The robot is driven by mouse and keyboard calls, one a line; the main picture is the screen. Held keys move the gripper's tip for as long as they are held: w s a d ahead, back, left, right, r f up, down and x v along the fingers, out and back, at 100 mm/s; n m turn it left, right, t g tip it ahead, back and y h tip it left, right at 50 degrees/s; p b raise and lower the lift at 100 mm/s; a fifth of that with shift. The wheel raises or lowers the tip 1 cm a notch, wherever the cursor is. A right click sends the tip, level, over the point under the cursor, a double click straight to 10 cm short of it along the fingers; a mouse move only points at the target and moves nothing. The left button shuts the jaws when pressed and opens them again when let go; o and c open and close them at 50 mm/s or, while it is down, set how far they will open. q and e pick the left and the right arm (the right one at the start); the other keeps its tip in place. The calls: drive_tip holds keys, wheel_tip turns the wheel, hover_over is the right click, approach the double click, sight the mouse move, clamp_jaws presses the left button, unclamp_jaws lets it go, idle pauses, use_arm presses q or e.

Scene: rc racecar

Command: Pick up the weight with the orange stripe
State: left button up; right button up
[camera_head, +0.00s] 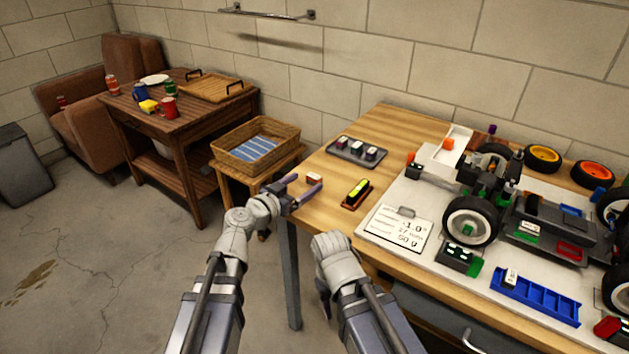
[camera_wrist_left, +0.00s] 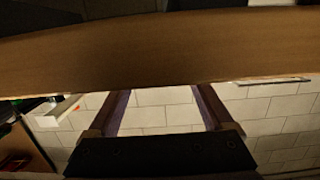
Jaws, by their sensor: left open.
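A small block (camera_head: 314,178) with a pale top and a reddish-orange side sits on the wooden table near its left edge; it looks like the weight with the orange stripe, but the stripe is too small to be sure. My left gripper (camera_head: 305,184) is open and empty at that edge, its fingers pointing toward the block and spread about it. Whether they touch it cannot be told. In the left wrist view the open fingers (camera_wrist_left: 162,110) show with no block visible between them. My right gripper (camera_head: 323,290) hangs in front of the table, its fingers mostly hidden.
A dark tray (camera_head: 337,152) with several small weights stands behind the block. A level with a yellow vial (camera_head: 357,192) lies to the right. A wicker basket (camera_head: 287,134) stands left of the table.

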sight(312, 179)
use_arm(q)
drive_tip(key=shift+b+x, duration=0.45)
drive_tip(key=shift+x, duration=2.15)
drive_tip(key=shift+s, duration=0.15)
clamp_jaws()
